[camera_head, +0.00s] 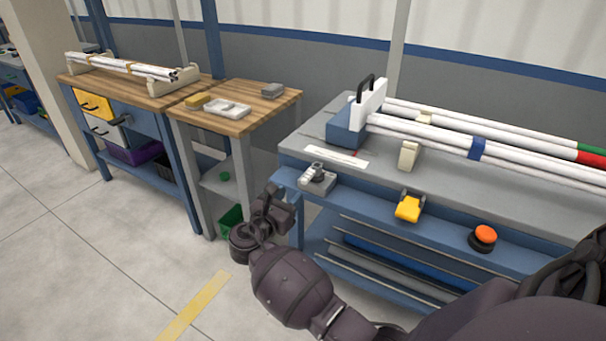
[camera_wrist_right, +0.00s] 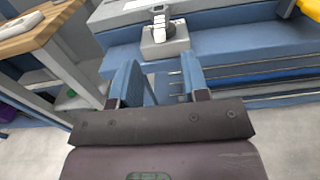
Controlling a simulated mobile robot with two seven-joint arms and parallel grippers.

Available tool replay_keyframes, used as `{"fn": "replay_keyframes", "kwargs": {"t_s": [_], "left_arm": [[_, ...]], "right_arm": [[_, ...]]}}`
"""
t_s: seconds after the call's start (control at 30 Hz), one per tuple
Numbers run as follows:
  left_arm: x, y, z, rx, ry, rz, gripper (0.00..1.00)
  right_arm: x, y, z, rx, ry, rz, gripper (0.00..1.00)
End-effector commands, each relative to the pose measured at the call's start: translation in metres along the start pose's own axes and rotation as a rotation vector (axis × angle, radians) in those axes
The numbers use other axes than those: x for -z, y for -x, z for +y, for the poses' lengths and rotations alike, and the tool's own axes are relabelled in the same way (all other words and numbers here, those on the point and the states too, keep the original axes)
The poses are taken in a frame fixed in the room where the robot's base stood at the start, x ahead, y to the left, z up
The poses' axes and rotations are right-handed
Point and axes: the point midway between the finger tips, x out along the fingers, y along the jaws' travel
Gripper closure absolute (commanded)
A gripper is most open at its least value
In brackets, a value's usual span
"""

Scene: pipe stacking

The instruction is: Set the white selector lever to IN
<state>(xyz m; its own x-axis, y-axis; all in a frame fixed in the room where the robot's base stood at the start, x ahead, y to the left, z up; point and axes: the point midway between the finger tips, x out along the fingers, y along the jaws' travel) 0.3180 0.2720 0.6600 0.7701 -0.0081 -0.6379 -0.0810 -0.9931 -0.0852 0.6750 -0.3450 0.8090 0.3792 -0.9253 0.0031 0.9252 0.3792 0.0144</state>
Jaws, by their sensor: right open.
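The selector (camera_head: 321,184) is a small light grey box on the blue front ledge of the right-hand bench, with a dark round part on top. In the right wrist view the selector box (camera_wrist_right: 165,42) is ahead of the fingers, and a whitish lever (camera_wrist_right: 158,20) stands up on it. Lettering and the lever's exact setting are too small to read. My right gripper (camera_head: 272,198) is just left of and below the selector, apart from it. Its two blue fingers (camera_wrist_right: 161,80) are spread and empty in the right wrist view. My left gripper is out of view.
A yellow part (camera_head: 408,208) and an orange button (camera_head: 485,235) sit along the same ledge. Long white pipes (camera_head: 450,135) lie on the bench behind. A wooden table (camera_head: 245,98) stands to the left. Open floor lies left of the bench.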

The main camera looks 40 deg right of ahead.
Motion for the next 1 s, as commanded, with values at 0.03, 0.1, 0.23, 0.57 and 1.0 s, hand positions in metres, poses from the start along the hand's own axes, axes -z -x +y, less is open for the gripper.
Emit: {"fn": "replay_keyframes", "kwargs": {"t_s": [0.03, 0.1, 0.23, 0.57, 1.0], "left_arm": [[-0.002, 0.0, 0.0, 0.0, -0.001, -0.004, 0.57], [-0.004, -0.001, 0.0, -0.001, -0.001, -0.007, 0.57], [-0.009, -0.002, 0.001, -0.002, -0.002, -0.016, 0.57], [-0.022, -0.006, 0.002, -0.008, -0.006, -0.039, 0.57], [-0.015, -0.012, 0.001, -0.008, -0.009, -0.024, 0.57]], "right_arm": [[0.001, -0.001, 0.0, -0.001, 0.012, 0.0, 0.58], [0.001, -0.005, 0.0, -0.001, 0.018, 0.001, 0.58], [0.003, -0.019, 0.0, 0.0, 0.019, 0.001, 0.58], [0.005, -0.074, 0.0, -0.002, 0.02, 0.002, 0.58], [0.001, -0.108, 0.001, -0.004, 0.014, 0.003, 0.58]]}}
